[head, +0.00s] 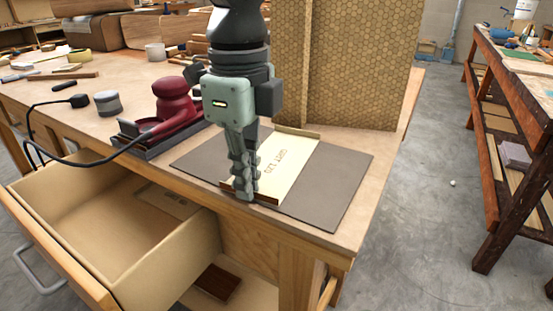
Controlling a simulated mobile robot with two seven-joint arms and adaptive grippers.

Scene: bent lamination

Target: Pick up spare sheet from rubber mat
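A dark grey rubber mat (333,197) lies on the near right corner of the workbench. On it lies a pale, flat, sheet-like piece (291,155) with dark lettering and raised brown edges at its far and near ends. It is the only sheet-like thing I see on the mat. My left gripper (246,194) points down from above, its fingertips at the near left end of this piece, overlapping its raised edge in view. The fingers hide part of the piece and are seen close together; whether they grip the edge is unclear. My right gripper is not in view.
A red sander (174,100) on a dark base stands left of the mat, its black cord trailing left. A tall honeycomb-patterned panel (362,65) stands behind the mat. An open drawer (105,245) juts out below the bench's front edge. Another bench (496,110) stands right across the floor.

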